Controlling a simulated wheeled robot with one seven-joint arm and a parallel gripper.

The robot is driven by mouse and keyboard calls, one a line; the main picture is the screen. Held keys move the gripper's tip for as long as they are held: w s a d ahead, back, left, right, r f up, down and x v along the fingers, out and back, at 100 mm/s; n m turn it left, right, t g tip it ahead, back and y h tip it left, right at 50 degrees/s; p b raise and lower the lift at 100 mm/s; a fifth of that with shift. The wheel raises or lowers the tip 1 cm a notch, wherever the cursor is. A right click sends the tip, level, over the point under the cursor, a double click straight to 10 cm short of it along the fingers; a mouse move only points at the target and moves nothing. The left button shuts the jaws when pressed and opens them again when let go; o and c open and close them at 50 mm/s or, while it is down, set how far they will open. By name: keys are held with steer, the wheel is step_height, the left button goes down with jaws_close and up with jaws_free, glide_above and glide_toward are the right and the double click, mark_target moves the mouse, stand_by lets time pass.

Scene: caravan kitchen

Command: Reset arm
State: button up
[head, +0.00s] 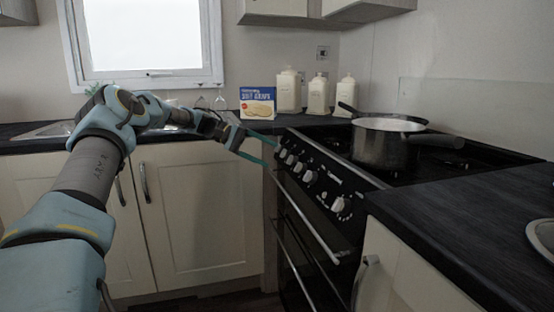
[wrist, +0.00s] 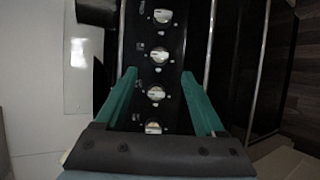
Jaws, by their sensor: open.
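My gripper (head: 268,148) is open and empty in the head view, its teal fingers spread in front of the left end of the stove's control panel. In the wrist view the two teal fingers of my gripper (wrist: 160,90) stand apart, with a row of stove knobs (wrist: 155,93) showing between and beyond them. My arm reaches in from the left of the head view and is bent at the elbow. Nothing is held. I cannot tell whether a fingertip touches the stove front.
The black stove (head: 330,190) carries a dark pot (head: 385,148) and a second pan handle behind it. A yellow and blue box (head: 257,104) and three cream canisters (head: 289,92) stand on the back counter. Dark worktop (head: 450,225) lies at right. Cream cupboards (head: 200,215) line the left.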

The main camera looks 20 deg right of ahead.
steer(key=shift+w+a+r, duration=0.15)
steer(key=shift+w+a, duration=0.05)
steer(key=shift+a, duration=0.15)
steer(key=s+a+f+n+t+y, duration=0.2)
steer(key=s+a+f+t+y, duration=0.3)
steer(key=s+a+f, duration=0.4)
steer(key=s+a+n+t+y, duration=0.1)
steer(key=s+a+y, duration=0.1)
steer(key=s+a, duration=0.55)
steer(key=s+a+f+t+y, duration=0.15)
steer(key=s+a, duration=0.25)
steer(key=a, duration=0.6)
steer(key=s+a+n+t+y, duration=0.1)
steer(key=s+a+t+y, duration=0.15)
steer(key=s+a, duration=0.5)
step_height(320, 180, up, 15)
steer(key=w+a+g+p, duration=0.1)
steer(key=w+p, duration=0.1)
steer(key=p, duration=1.3)
steer(key=shift+a+r+m, duration=0.15)
steer(key=shift+a+m, duration=0.15)
